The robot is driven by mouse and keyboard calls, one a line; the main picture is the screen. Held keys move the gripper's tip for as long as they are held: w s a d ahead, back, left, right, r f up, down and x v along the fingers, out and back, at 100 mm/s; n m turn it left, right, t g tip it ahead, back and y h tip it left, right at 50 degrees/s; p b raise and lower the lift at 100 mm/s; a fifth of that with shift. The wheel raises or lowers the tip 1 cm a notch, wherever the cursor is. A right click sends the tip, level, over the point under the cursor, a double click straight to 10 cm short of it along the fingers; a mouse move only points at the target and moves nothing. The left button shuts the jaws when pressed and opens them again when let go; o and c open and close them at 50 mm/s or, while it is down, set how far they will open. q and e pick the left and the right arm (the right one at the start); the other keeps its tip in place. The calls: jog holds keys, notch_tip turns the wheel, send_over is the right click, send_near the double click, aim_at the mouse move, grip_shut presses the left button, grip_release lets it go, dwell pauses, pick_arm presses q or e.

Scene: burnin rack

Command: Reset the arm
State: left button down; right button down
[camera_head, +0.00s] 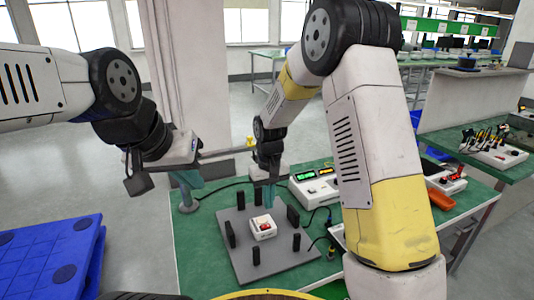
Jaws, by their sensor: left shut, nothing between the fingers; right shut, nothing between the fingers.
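My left arm comes in from the left. Its gripper (188,183) is over the far left corner of the green table, with teal fingertips pointing down, shut and holding nothing. My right arm rises from the lower right and bends over to the middle. Its gripper (269,196) points down, shut and empty, just above or behind a small white device with a red part (263,228). The exact gap between the fingertips and the device cannot be told. The device sits on a grey fixture plate (240,262) with several dark upright posts around it.
The green table (190,255) also bears a white instrument with green displays (312,186), black cables and an orange tray (441,199). A blue pallet (45,262) lies at the lower left. A side bench on the right holds a rack of tools (495,150). My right arm hides part of the table.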

jog(key=s+d+r+m+t+y, duration=0.1)
jog(key=s+d+r, duration=0.3)
jog(key=r, duration=0.4)
jog(key=s+d+r+m+t+y, duration=0.1)
jog(key=s+d+r+t, duration=0.1)
jog(key=s+d+r, duration=0.5)
jog(key=s+d+r+m+t, duration=0.1)
jog(key=s+d+r+t, duration=0.2)
jog(key=s+r, duration=0.4)
jog(key=s, duration=0.4)
jog(key=shift+r+m, duration=0.35)
jog(key=shift+m, duration=0.05)
jog(key=shift+s, duration=0.1)
